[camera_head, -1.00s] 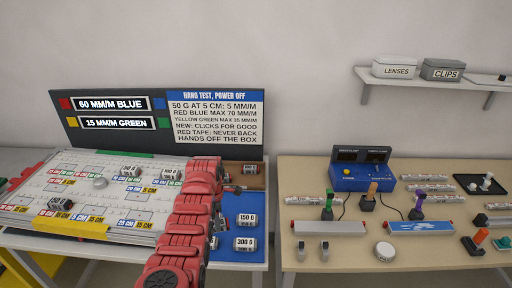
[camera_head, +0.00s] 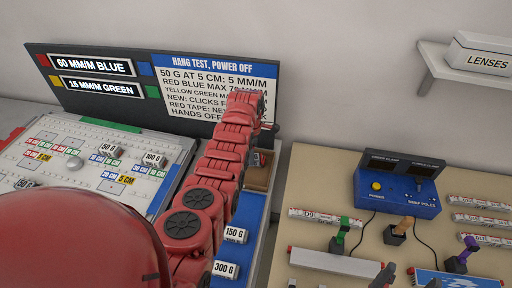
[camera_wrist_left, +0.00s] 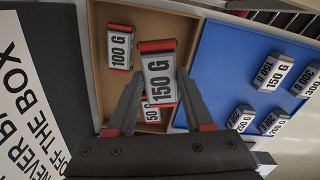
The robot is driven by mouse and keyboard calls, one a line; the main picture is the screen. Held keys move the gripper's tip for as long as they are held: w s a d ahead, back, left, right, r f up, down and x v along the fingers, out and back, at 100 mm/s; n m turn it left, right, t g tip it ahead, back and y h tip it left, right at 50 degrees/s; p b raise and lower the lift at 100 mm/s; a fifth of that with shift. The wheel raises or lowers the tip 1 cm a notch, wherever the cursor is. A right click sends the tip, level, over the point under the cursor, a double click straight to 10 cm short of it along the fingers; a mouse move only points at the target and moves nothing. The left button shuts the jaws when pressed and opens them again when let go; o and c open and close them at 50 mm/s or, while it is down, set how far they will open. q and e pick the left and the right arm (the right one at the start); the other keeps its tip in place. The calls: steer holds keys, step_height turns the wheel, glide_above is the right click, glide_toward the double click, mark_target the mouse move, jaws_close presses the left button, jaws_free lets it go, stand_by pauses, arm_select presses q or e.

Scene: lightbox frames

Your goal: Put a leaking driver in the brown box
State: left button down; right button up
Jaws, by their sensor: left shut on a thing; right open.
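My left gripper (camera_wrist_left: 157,98) is shut on a block labelled 150 G with red ends (camera_wrist_left: 158,78). In the left wrist view it holds the block over the brown box (camera_wrist_left: 185,22). Red-ended blocks labelled 100 G (camera_wrist_left: 120,48) and 50 G (camera_wrist_left: 151,113) lie in the box, the second partly hidden by the held block. In the head view my left gripper (camera_head: 268,128) is above the brown box (camera_head: 257,180), in front of the sign; the held block is hard to make out there. My right gripper (camera_head: 409,281) is open at the bottom edge, only its fingertips showing.
A blue mat (camera_head: 252,212) beside the box bears several weights. The white board (camera_head: 125,150) stands left. The right table holds a blue power unit (camera_head: 395,192), a green-handled tool (camera_head: 340,235), a purple-handled tool (camera_head: 465,253) and bars. The sign board (camera_head: 180,70) stands behind.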

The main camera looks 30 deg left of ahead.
arm_select(q)
steer(key=shift+s+f+b, duration=0.25)
steer(key=shift+f+b, duration=0.15)
steer(key=shift+f, duration=0.3)
step_height(320, 180, down, 6)
steer(key=b, duration=0.4)
steer(key=shift+w+r, duration=0.15)
steer(key=shift+r, duration=0.05)
steer(key=shift+r, duration=0.1)
steer(key=shift+c, duration=1)
jaws_free()
